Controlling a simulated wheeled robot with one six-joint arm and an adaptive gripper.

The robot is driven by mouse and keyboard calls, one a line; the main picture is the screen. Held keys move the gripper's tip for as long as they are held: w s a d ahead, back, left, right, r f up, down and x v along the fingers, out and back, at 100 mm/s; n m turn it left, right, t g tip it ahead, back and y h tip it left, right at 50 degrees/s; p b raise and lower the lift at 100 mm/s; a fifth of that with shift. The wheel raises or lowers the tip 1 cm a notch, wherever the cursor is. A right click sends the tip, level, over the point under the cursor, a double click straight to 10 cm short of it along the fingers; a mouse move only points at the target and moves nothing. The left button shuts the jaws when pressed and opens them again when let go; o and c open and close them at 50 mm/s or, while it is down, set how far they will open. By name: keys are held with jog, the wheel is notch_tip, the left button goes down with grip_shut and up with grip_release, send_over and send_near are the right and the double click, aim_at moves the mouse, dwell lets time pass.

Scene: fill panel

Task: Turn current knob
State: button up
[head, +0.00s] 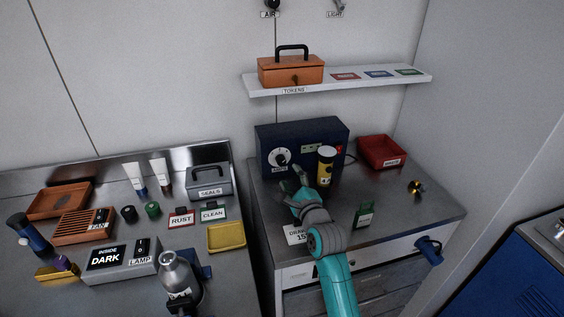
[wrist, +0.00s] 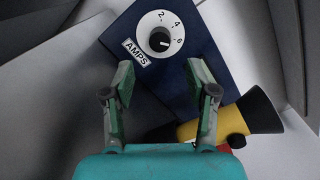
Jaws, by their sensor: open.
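The current knob (wrist: 159,41) is a black knob on a white round dial marked 2, 4 and 6, above an AMPS label (wrist: 134,51). It sits on a dark blue box; in the head view the knob (head: 280,156) is on the left of the box's front. My gripper (wrist: 160,80) is open and empty, its two fingers below the dial in the wrist view and apart from the knob. In the head view my gripper (head: 293,182) is just in front of and below the dial. The dark blue box (head: 310,135) stands on the right bench.
A yellow and black cylinder (head: 325,168) stands right of my gripper, and shows close to the right finger in the wrist view (wrist: 215,120). A red bin (head: 381,151), a green card (head: 364,214) and a small brass item (head: 415,187) are on the bench. A shelf (head: 350,80) hangs above.

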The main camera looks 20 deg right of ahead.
aim_at(283, 163)
jog(key=w, duration=0.8)
jog(key=shift+a, duration=0.3)
jog(key=shift+c, duration=0.2)
grip_shut()
